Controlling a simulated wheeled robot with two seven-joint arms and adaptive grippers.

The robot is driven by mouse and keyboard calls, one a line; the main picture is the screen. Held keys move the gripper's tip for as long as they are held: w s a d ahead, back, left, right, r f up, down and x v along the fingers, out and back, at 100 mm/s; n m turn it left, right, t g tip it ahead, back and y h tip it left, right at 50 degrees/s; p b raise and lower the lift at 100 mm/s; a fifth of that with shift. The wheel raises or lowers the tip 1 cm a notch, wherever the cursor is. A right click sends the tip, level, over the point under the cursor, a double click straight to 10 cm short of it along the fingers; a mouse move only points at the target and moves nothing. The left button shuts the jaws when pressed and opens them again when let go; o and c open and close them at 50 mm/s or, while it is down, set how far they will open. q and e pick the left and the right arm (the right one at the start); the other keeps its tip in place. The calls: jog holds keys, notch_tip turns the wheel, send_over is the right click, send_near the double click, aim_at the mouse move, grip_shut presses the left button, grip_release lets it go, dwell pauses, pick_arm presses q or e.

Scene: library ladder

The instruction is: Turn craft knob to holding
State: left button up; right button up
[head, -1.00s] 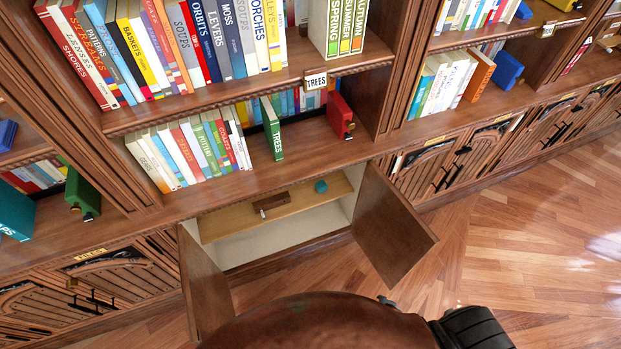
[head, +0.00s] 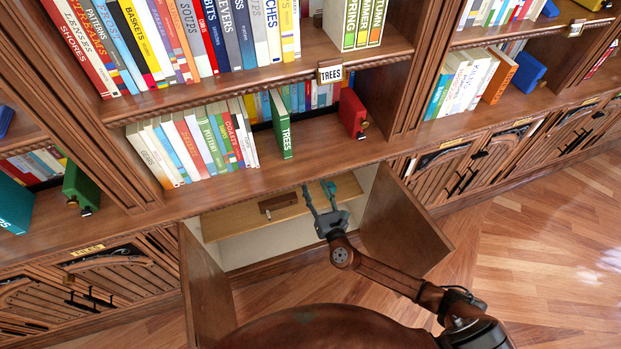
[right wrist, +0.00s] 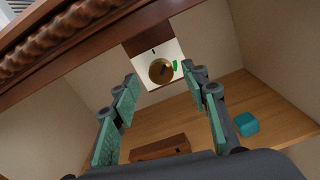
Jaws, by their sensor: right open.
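The craft knob (right wrist: 160,71) is a round brass dial on a white plate (right wrist: 146,50), high inside the open cabinet in the right wrist view. The plate has a dark mark above the knob and a green mark to its right. A dark line shows on the dial, but I cannot tell which mark it points at. My right gripper (head: 316,186) reaches into the cabinet opening in the head view. It is open, and in the right wrist view its green-padded fingers (right wrist: 160,79) stand apart either side of the knob, with nothing between them. The knob is hidden in the head view.
The cabinet doors stand open at left (head: 207,290) and right (head: 402,222). On the inner shelf (head: 232,220) lie a brown block (head: 277,204) and a teal block (right wrist: 246,124). Book-filled shelves rise above the cabinet. Bare wooden floor (head: 545,240) lies to the right.

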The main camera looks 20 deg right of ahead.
jog(key=w, duration=0.5)
jog(key=shift+a+f+b, duration=0.1)
jog(key=shift+b, duration=0.25)
jog(key=shift+c, duration=0.7)
grip_shut()
jog(key=shift+m, duration=0.3)
